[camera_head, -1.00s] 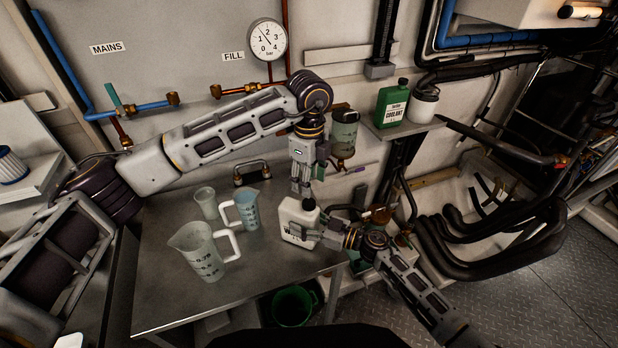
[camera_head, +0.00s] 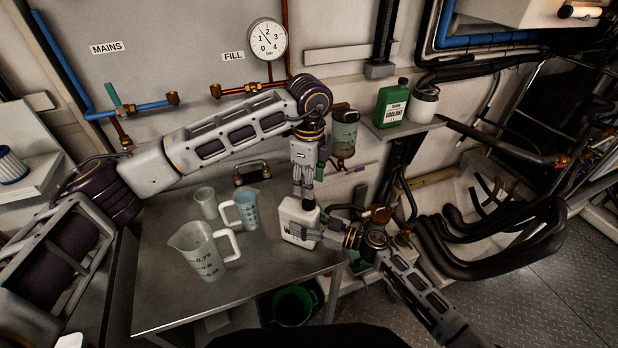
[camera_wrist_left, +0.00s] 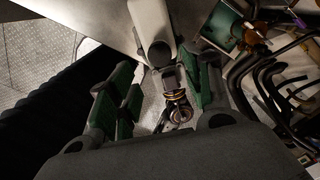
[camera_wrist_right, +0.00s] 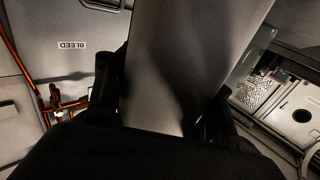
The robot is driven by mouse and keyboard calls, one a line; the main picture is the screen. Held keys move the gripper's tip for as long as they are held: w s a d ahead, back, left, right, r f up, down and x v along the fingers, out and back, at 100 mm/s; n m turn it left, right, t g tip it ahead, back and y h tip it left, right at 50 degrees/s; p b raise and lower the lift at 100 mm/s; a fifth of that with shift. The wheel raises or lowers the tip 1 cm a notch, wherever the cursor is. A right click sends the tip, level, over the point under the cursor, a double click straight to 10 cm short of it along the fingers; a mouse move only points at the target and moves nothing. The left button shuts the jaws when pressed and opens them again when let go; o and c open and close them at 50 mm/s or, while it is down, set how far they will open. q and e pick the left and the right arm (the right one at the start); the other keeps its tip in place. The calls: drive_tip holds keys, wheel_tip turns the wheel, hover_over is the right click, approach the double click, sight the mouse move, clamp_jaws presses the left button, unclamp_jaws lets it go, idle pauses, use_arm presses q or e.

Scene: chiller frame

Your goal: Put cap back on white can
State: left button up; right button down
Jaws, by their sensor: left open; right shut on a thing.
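The white can (camera_head: 297,222) stands upright at the right end of the metal bench. A black cap (camera_head: 309,204) sits at its top; I cannot tell how firmly it is seated. The can (camera_wrist_left: 151,18) and the dark cap (camera_wrist_left: 160,53) also show in the left wrist view. My left gripper (camera_head: 305,194) points down just over the cap, its green-padded fingers open and apart on either side. My right gripper (camera_head: 306,234) is shut on the can's body from the right. The can (camera_wrist_right: 178,60) fills the middle of the right wrist view.
A large measuring jug (camera_head: 200,252), a smaller jug (camera_head: 246,212) and a cup (camera_head: 205,202) stand left of the can. A green coolant bottle (camera_head: 391,104) is on the shelf behind. A green bucket (camera_head: 293,305) is below the bench. The bench front is clear.

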sight(309, 202)
use_arm(q)
drive_tip(key=shift+f, duration=3.65)
